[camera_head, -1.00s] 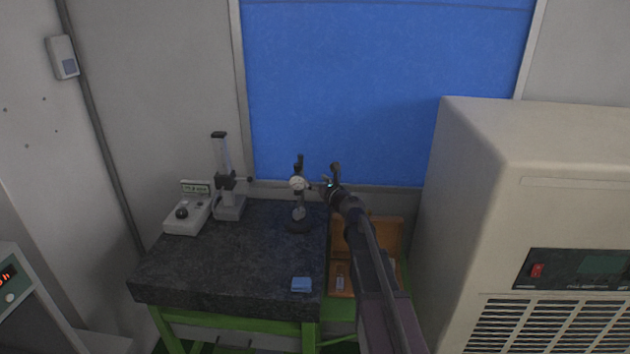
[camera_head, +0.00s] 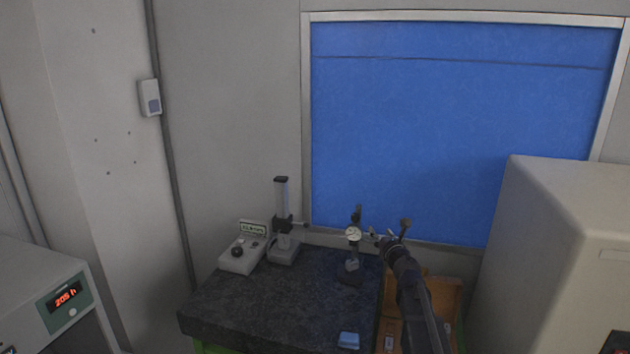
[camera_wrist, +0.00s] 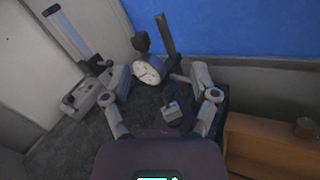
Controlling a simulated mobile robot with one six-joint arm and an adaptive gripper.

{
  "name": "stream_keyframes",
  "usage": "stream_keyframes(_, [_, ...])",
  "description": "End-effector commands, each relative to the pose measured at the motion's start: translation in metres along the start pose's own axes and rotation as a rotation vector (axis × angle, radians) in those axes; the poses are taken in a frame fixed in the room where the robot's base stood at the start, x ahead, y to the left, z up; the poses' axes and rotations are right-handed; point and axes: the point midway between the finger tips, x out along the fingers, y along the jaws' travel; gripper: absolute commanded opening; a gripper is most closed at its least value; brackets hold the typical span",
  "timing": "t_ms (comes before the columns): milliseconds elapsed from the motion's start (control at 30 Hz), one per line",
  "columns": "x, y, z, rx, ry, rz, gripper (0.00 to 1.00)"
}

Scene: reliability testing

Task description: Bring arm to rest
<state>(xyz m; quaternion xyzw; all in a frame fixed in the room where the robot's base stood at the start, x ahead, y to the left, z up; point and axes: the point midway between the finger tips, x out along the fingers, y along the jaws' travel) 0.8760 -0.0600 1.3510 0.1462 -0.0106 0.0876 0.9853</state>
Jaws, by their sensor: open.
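My gripper (camera_wrist: 162,103) is open in the wrist view, its two fingers spread apart with nothing held between them. In the head view my gripper (camera_head: 389,240) is at the end of my arm, above the back right part of the dark stone table. A dial gauge (camera_wrist: 147,72) on a stand appears beyond and between my fingertips in the wrist view. In the head view the dial gauge (camera_head: 353,234) stands just left of my gripper. I cannot tell whether a finger touches the stand.
The dark stone table (camera_head: 270,300) also carries a height stand (camera_head: 283,225), a grey readout box (camera_head: 240,258) and a blue block (camera_head: 348,340). A wooden box (camera_head: 447,298) lies right of it, partly behind my arm. A large beige cabinet (camera_head: 550,250) stands at the right.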

Motion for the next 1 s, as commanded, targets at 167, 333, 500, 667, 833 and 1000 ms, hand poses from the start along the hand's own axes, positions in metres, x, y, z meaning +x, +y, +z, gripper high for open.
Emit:
stream_keyframes(167, [-0.019,-0.019,0.004,0.320,-0.073,-0.178,0.76])
stream_keyframes(333, [-0.043,-0.039,-0.005,0.654,-0.143,-0.362,0.76])
stream_keyframes(500, [-0.072,-0.055,-0.026,0.984,-0.209,-0.554,0.76])
stream_keyframes(667, [-0.104,-0.061,-0.055,1.282,-0.265,-0.745,0.76])
stream_keyframes(833, [-0.142,-0.057,-0.092,1.575,-0.322,-0.971,0.76])
stream_keyframes(1000, [-0.184,-0.039,-0.131,1.829,-0.374,-1.228,0.76])
